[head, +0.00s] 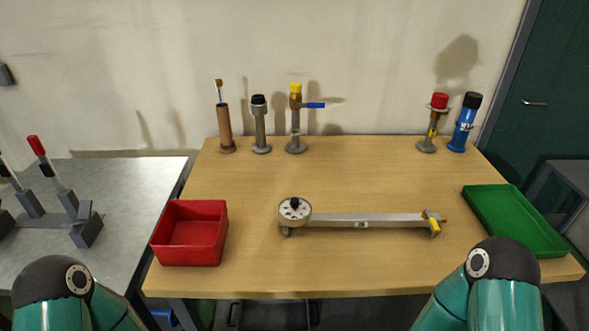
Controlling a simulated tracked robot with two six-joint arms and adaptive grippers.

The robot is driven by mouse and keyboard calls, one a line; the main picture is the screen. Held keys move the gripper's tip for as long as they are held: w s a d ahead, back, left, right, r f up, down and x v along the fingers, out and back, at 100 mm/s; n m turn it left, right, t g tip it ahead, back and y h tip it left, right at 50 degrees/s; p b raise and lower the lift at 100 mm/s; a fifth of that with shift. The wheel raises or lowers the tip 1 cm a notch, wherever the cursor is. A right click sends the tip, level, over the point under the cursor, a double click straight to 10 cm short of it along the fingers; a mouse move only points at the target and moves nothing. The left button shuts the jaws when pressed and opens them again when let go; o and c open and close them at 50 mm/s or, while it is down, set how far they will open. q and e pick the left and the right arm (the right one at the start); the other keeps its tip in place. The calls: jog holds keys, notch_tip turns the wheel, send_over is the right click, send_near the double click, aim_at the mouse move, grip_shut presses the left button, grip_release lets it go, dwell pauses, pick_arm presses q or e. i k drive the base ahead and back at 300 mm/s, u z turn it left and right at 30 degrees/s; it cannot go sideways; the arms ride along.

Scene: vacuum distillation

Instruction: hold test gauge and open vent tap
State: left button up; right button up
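The test gauge (294,209) is a round white dial with a black knob on it, at the left end of a grey bar (366,220) lying across the front middle of the table. At the bar's right end is a small brass fitting with a yellow handle (435,225), which may be the vent tap. Another post at the back has a yellow top and a blue lever (315,105); I cannot tell which is the vent tap. Only my teal arm links show at the bottom left and right corners. Neither gripper is in the picture.
A red bin (190,233) stands at the table's front left, and a green tray (515,221) at the right. Several posts line the back, including a copper cylinder (226,128) and a blue one (465,122). The middle of the wooden table (340,175) is clear.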

aim_at(436, 228)
jog(key=z, duration=0.1)
jog(key=k, duration=1.25)
jog(key=z, duration=0.4)
jog(key=i, duration=1)
jog(key=u, duration=0.05)
